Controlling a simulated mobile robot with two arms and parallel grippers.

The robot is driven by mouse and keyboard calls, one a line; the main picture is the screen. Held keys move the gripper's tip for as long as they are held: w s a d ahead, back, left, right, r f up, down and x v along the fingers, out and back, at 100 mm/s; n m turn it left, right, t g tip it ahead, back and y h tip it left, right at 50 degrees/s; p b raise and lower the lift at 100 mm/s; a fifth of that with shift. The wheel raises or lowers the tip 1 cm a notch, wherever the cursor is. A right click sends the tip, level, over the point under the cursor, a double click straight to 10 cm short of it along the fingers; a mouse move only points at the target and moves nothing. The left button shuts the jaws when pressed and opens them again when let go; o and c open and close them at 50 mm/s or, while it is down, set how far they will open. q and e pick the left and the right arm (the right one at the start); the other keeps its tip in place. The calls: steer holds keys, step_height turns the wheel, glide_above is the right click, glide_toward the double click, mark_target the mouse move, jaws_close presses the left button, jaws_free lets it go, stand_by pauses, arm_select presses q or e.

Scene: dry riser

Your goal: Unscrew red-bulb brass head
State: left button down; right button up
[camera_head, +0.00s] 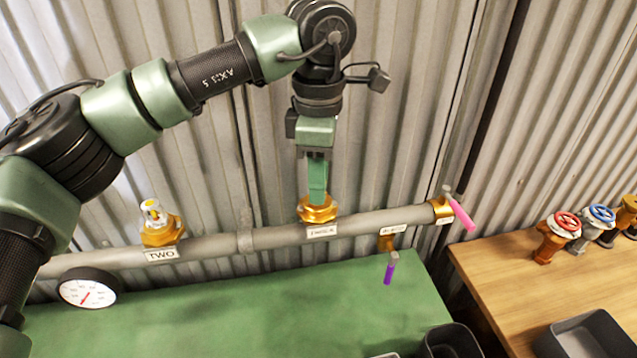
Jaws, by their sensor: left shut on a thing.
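A brass head (317,212) sits on top of the grey pipe, near the middle of the view. My left gripper (317,188) points straight down onto it and is shut on it. The gripper's fingers hide the top of this head, so I cannot see its bulb. A second brass head (162,236) stands on the pipe to the left, above a label reading TWO, with a clear bulb (153,213) showing yellow and a little red. My right gripper is not in view.
The grey pipe (275,238) crosses above a green bench (250,310), with a round gauge (88,287) at left. Pink (461,215) and purple (390,270) handles stick out at right. A wooden table (510,290) holds several valves and a dark tray (585,335).

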arm_select(q)
steer(key=shift+n, duration=1.2)
steer(key=shift+w+n+b, duration=0.1)
steer(key=shift+n+b, duration=0.45)
steer(key=shift+n, duration=0.35)
steer(key=n+b, duration=0.1)
steer(key=n, duration=0.2)
steer(key=shift+n, duration=0.3)
steer(key=c, duration=2)
jaws_free()
steer(key=shift+r, duration=0.1)
jaws_close()
steer(key=shift+r+p, duration=0.2)
steer(key=shift+p, duration=0.1)
